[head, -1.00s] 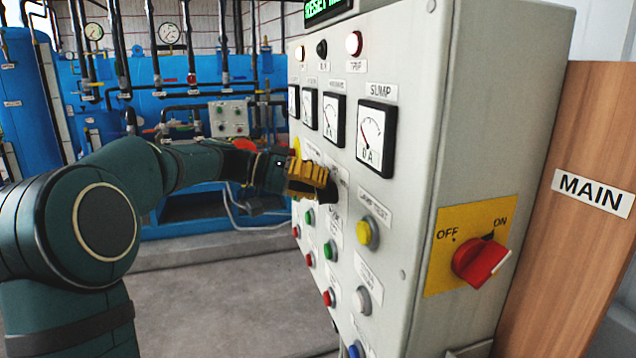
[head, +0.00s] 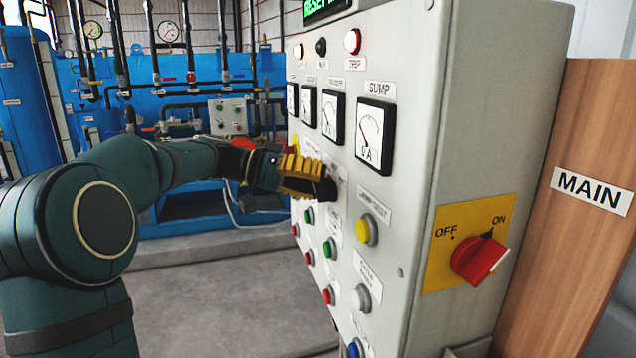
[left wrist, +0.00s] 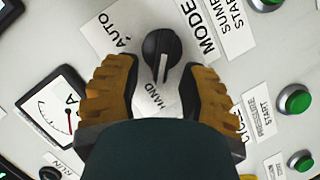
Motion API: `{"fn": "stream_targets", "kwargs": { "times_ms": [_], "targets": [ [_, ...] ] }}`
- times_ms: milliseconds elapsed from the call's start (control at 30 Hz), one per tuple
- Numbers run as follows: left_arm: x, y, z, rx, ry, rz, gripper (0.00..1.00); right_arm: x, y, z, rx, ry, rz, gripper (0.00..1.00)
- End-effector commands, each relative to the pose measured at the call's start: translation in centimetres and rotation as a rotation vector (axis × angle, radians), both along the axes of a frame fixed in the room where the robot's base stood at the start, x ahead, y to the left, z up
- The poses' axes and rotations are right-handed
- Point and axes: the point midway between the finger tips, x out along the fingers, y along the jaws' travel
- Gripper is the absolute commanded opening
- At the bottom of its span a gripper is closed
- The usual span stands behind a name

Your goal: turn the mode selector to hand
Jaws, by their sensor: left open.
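The mode selector is a black round knob with a pale pointer line (left wrist: 162,50) in the left wrist view. AUTO is printed to its upper left, HAND below it, and a MODE label (left wrist: 195,25) stands to its right. The pointer line points down, toward HAND. My left gripper (left wrist: 157,75) is open, with one yellow-padded finger on each side of the knob; I cannot tell whether either touches it. In the head view my left gripper (head: 318,178) is at the grey panel's front, largely hiding the selector. My right gripper is not in view.
The grey panel (head: 440,120) carries meters, including the SUMP meter (head: 375,135), lamps, and several push buttons, among them a yellow one (head: 366,229) close to the gripper. A red OFF/ON switch (head: 478,262) is on its side. Floor at left is clear.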

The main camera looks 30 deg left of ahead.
Motion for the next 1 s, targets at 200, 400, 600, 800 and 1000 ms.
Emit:
{"fn": "stream_targets", "kwargs": {
  "times_ms": [200,400,600,800,1000],
  "targets": [
    [-2.1,3.6,1.0,0.002,0.000,0.006,0.41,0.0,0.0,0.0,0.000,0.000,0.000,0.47],
    [-4.1,6.7,1.9,0.002,0.000,0.004,0.41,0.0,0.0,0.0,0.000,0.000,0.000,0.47],
    [-5.3,8.6,2.4,0.000,0.002,0.002,0.41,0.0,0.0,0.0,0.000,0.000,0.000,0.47],
    [-5.6,9.0,2.6,0.000,0.001,0.001,0.41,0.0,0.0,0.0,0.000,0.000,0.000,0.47],
    [-5.6,9.0,2.6,-0.001,0.001,0.000,0.41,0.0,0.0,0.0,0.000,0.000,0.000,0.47]
  ]
}}
